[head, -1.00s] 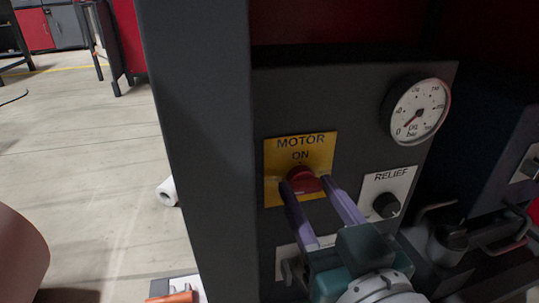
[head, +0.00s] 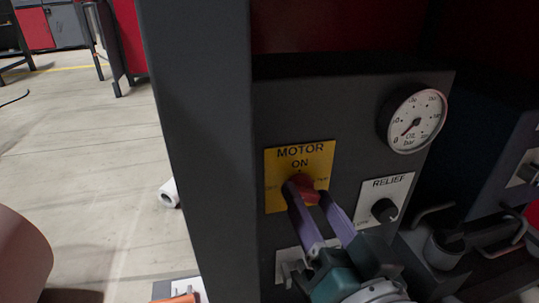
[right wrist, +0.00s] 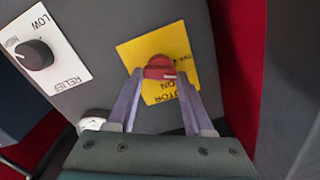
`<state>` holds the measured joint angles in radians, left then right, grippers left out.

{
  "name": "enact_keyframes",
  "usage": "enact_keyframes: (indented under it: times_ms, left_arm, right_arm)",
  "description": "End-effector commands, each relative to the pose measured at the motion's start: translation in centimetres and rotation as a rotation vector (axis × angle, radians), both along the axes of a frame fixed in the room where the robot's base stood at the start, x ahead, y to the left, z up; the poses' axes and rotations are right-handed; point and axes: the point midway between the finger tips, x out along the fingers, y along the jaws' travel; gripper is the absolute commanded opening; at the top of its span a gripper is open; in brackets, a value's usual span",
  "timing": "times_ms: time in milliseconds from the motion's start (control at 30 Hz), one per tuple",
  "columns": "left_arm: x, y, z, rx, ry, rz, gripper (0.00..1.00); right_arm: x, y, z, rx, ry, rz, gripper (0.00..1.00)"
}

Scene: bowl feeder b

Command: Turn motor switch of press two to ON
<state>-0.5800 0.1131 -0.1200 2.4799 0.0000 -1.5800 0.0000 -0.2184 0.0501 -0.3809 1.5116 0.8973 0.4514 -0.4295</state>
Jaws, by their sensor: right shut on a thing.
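The motor switch (head: 308,190) is a red knob on a yellow plate (head: 319,155) lettered MOTOR and ON, fixed to the dark press panel. My right gripper (head: 311,195) has its two purple fingers shut on the red knob. In the right wrist view the red knob (right wrist: 160,67) sits between the tips of my right gripper (right wrist: 159,76), with a pale mark on its side. The fingers hide part of the knob in the head view. I cannot read there which way its mark points. My left gripper is not in view.
A round gauge (head: 413,121) is at the panel's upper right. A black RELIEF knob (head: 384,210) on a white plate is close to the right of my right gripper. A thick dark post (head: 200,150) stands left of the panel. A white roll (head: 170,192) lies on the floor.

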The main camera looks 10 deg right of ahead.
Motion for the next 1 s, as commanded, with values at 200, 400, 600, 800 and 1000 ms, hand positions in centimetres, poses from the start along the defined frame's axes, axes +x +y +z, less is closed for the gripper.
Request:
enact_keyframes:
  times_ms: [200,400,600,800,1000]
  left_arm:
    - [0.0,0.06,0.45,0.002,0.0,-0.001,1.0]
    - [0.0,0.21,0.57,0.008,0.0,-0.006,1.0]
    - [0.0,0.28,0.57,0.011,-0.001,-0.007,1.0]
    - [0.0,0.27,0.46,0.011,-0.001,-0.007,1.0]
    - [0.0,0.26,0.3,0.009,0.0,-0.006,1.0]
  right_arm:
    - [-0.01,-0.04,-0.02,0.203,0.008,0.002,0.0]
    - [-0.02,-0.09,-0.11,0.393,0.015,0.001,0.0]
    - [-0.02,-0.12,-0.19,0.583,0.022,0.001,0.0]
    - [-0.02,-0.13,-0.28,0.767,0.028,0.001,0.0]
    - [-0.01,-0.14,-0.35,0.922,0.033,0.002,0.0]
